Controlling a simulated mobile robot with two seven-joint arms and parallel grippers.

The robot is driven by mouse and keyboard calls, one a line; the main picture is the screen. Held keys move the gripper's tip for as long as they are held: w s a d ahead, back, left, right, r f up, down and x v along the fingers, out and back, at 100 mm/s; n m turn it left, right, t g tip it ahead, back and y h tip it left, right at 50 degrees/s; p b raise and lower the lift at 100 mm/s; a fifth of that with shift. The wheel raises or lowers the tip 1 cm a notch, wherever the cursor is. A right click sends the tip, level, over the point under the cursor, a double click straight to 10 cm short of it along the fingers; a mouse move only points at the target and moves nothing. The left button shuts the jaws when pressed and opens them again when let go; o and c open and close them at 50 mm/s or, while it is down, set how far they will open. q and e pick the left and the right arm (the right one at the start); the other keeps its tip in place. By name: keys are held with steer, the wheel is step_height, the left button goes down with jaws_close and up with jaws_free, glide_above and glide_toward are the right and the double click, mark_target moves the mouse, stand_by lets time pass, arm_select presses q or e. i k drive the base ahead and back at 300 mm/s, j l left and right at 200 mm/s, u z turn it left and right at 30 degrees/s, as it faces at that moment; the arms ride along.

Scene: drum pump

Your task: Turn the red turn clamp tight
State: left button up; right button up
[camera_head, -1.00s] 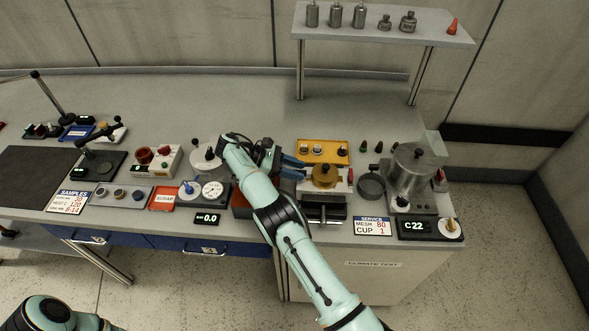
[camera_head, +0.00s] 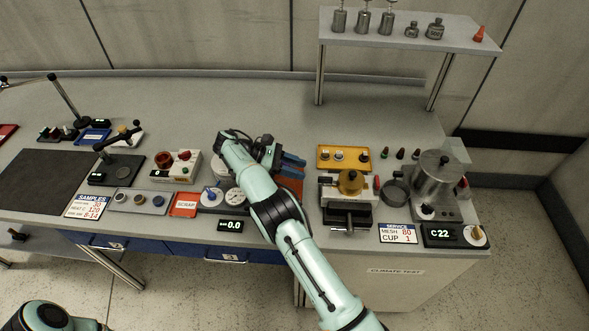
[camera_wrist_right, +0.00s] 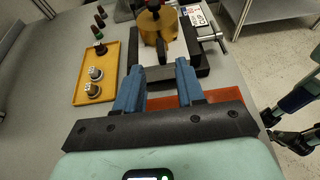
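A brass-yellow round part (camera_head: 350,182) sits on a black and white fixture (camera_head: 347,214) at the bench's right part. A small red piece (camera_head: 377,186) stands at its right side; I cannot tell for sure that it is the turn clamp. My left gripper is not in view.
A yellow tray (camera_head: 343,166) with small metal parts lies behind the fixture. A metal drum (camera_head: 437,179) stands to the right, with another red piece (camera_head: 462,186) beside it. An orange-red mat (camera_head: 291,190) lies under my right gripper.

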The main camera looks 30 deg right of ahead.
mark_target(377, 184)
steer(key=i+j, duration=0.1)
steer(key=k+j, duration=0.1)
steer(key=k, duration=0.9)
